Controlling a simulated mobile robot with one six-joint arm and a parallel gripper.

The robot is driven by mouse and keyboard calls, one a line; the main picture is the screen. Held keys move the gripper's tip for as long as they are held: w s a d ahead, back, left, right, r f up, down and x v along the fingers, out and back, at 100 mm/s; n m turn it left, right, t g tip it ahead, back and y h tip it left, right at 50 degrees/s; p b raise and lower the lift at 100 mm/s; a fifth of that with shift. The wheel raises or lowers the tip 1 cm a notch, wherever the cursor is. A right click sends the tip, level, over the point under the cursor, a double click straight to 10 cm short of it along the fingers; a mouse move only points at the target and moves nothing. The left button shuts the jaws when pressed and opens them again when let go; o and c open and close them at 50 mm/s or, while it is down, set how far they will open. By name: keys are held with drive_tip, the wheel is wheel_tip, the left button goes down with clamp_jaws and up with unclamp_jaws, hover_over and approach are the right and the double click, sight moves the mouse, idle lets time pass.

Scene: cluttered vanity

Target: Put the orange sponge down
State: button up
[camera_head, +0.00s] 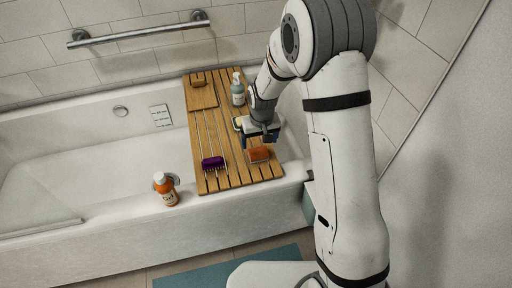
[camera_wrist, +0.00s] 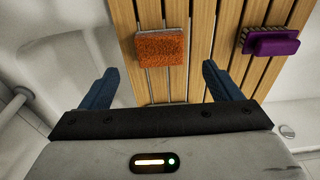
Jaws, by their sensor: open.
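The orange sponge (camera_head: 259,154) lies on the slatted wooden bath tray, near its front right part. In the wrist view the orange sponge (camera_wrist: 160,46) lies flat on the slats, beyond the fingertips and roughly between their lines. My gripper (camera_head: 260,140) is above the tray, close to the sponge in the picture. In the wrist view my gripper (camera_wrist: 158,80) shows two blue fingers spread wide with nothing between them. No contact between the fingers and the sponge shows.
The wooden tray (camera_head: 205,183) spans the white bathtub (camera_head: 110,215). A purple brush (camera_head: 213,163) lies left of the sponge and also shows in the wrist view (camera_wrist: 271,43). A pump bottle (camera_head: 238,92) stands farther back. An orange bottle (camera_head: 165,190) stands on the tub rim.

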drive_tip(key=s+d+r+m, duration=0.1)
drive_tip(key=s+d+r, duration=0.4)
drive_tip(key=r, duration=0.3)
drive_tip(key=s+d+r, duration=0.4)
drive_tip(key=s+r, duration=0.1)
drive_tip(key=r, duration=0.3)
drive_tip(key=s+d+r+m, duration=0.1)
drive_tip(key=s+d+r, duration=0.1)
drive_tip(key=s, duration=0.5)
drive_tip(key=s+d+r+m, duration=0.1)
drive_tip(key=s+d+r, duration=0.1)
drive_tip(key=s, duration=0.5)
drive_tip(key=shift+s+d+r+t, duration=0.3)
drive_tip(key=shift+s+d, duration=0.05)
drive_tip(key=shift+d, duration=0.5)
